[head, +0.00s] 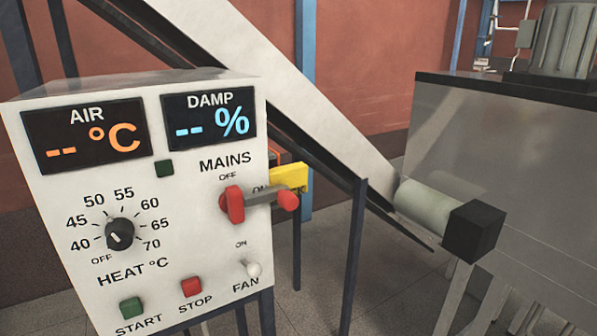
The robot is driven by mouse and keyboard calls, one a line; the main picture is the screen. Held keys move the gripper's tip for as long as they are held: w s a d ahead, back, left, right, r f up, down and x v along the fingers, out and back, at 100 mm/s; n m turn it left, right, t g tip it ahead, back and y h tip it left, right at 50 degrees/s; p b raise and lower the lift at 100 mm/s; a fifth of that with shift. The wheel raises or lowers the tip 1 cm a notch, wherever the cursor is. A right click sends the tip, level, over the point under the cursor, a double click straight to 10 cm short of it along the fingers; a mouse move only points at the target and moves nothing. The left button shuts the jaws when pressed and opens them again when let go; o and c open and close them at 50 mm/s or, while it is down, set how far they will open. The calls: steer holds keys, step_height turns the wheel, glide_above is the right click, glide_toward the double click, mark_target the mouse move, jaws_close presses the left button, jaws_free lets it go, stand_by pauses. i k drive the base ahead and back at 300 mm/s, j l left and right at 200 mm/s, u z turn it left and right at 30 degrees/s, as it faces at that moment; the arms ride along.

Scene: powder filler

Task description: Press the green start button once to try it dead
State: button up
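The green start button (132,307) is at the lower left of the white control panel (185,150), above the START label. It stands out from the face and nothing covers it. The red stop button (191,287) is to its right. The mains switch (232,205) has a red hub and a grey lever with a red tip (288,201) reaching right, partly over the ON label. The AIR display (88,135) shows dashes and °C; the DAMP display (209,116) shows dashes and %. A small square lamp (165,168) is dark green. My gripper is not in view.
The black heat knob (120,234) and white fan toggle (252,268) share the panel. A yellow piece (289,178) sits behind the mains lever. A sloping grey chute (290,95) passes behind the panel. A large grey machine (510,180) stands right.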

mark_target(131, 308)
steer(key=j+u, duration=0.1)
steer(key=u, duration=0.65)
steer(key=j+u, duration=0.1)
steer(key=u, duration=0.3)
